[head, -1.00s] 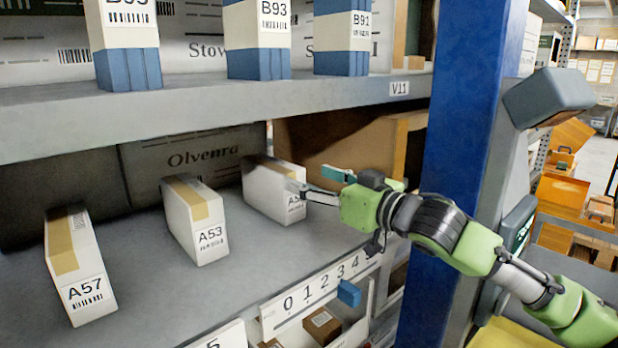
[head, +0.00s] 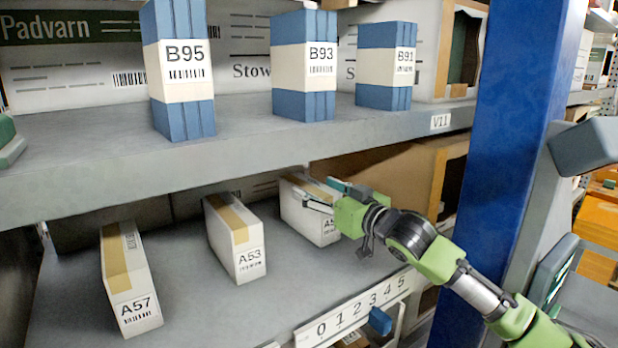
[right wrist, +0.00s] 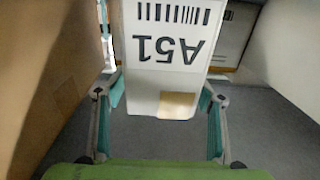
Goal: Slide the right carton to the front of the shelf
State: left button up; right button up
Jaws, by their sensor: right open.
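The right carton, A51 (head: 299,213), is a white box with a tan tape strip, standing on the lower grey shelf (head: 190,300). My right gripper (head: 322,194) is at the carton's upper front end and hides part of its label. In the right wrist view, the label of carton A51 (right wrist: 168,65) shows upside down. The open fingers of my right gripper (right wrist: 160,92) lie on either side of the carton's near end. I cannot tell whether they touch it. My left gripper is not in view.
Cartons A53 (head: 237,240) and A57 (head: 130,278) stand to the left on the same shelf. A brown box (head: 405,180) is close on the right. The upper shelf (head: 240,150) overhangs, and a blue post (head: 510,150) stands at right.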

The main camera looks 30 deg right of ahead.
aim_at(309, 184)
jog(key=shift+w+a+p, duration=0.15)
jog(key=shift+w+p, duration=0.1)
jog(key=shift+w, duration=0.65)
jog(key=shift+w+a+p, duration=0.15)
jog(key=shift+w+p, duration=0.05)
jog(key=shift+w, duration=0.65)
jog(key=c, duration=1.5)
jog(key=shift+s, duration=0.1)
